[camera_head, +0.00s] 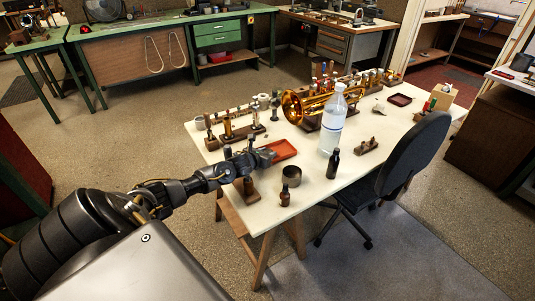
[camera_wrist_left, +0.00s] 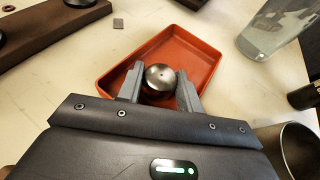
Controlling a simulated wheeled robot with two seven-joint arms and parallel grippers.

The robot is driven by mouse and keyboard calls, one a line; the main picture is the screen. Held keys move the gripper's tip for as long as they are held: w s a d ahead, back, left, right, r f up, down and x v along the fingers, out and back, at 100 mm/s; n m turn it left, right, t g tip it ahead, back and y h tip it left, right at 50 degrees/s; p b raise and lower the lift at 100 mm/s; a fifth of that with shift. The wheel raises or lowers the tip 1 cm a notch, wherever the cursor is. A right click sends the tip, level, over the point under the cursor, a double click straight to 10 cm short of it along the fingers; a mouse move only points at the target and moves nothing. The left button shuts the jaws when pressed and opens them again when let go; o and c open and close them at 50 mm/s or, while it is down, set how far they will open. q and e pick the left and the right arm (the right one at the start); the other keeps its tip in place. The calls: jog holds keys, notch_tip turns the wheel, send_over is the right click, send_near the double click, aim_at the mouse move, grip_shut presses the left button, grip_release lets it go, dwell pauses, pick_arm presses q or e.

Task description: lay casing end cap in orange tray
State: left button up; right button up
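The orange tray (camera_head: 284,150) lies on the near left part of the white table. It also shows in the left wrist view (camera_wrist_left: 205,57), behind and around my fingertips. My left gripper (camera_head: 264,157) reaches over the tray's near side. In the left wrist view, its two fingers flank a round, shiny metal cap (camera_wrist_left: 160,77), the casing end cap, and appear to touch it on both sides. The cap is seen against the tray's floor; its exact height above it cannot be told. The rest of the tray looks empty. My right gripper is not in view.
A clear bottle (camera_head: 333,122), a dark bottle (camera_head: 333,164) and a metal cup (camera_head: 291,176) stand right of the tray. A small brown bottle (camera_head: 285,195) is near the front edge. A brass horn (camera_head: 305,105) and wooden racks stand behind.

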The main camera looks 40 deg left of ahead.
pick_arm(q)
jog(key=shift+o, duration=0.5)
jog(key=shift+r, duration=0.25)
jog(key=shift+s, duration=0.3)
jog(key=v, duration=0.7)
